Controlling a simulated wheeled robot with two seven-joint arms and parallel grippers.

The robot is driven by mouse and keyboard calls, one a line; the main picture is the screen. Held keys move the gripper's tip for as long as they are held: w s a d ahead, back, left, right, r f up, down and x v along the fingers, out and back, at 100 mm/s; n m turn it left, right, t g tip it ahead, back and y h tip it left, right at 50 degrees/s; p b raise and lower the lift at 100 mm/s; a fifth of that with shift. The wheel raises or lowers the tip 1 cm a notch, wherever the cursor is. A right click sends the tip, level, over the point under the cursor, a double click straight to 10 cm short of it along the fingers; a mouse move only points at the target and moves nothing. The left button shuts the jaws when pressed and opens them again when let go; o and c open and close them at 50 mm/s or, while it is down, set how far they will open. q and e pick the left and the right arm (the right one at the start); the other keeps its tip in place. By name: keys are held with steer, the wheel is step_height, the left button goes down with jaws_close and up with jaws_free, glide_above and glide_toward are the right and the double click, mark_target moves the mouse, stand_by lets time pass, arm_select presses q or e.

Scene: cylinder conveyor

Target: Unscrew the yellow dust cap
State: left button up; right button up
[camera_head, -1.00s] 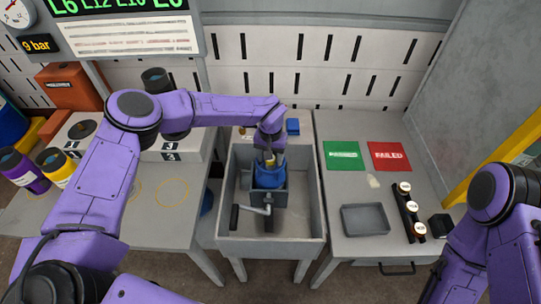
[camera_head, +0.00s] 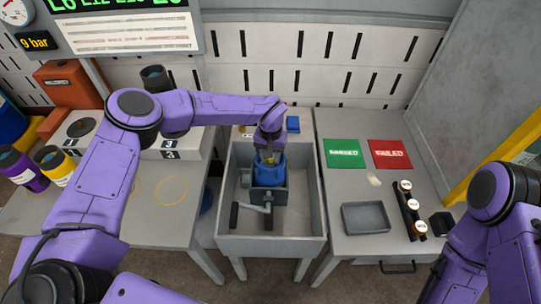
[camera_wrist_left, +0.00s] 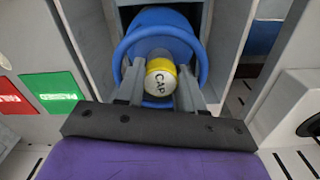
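The yellow dust cap (camera_wrist_left: 160,83), its pale end marked "CAP", sits on top of the blue cylinder (camera_wrist_left: 162,38). In the head view the blue cylinder (camera_head: 270,174) stands upright in the grey vise (camera_head: 268,197). My left gripper (camera_head: 268,157) is over the cylinder's top. In the left wrist view its two fingers (camera_wrist_left: 160,88) stand on either side of the cap, very close to it; I cannot tell whether they touch it. My right arm shows at the lower right, but its gripper is out of view.
The vise, with its crank handle (camera_head: 254,208), stands in a grey tub (camera_head: 303,247). The right table holds a green mat (camera_head: 344,154), a red mat (camera_head: 389,155), an empty tray (camera_head: 365,219) and a rack (camera_head: 410,210). Purple and yellow cylinders (camera_head: 55,166) stand at the left.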

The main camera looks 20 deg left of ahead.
arm_select(q)
jaws_close()
steer(key=shift+f+n+b, duration=0.15)
steer(key=shift+n+b, duration=0.3)
steer(key=shift+n, duration=1.55)
steer(key=shift+r+n+b, duration=0.2)
steer(key=shift+n+b, duration=0.1)
steer(key=shift+n, duration=0.7)
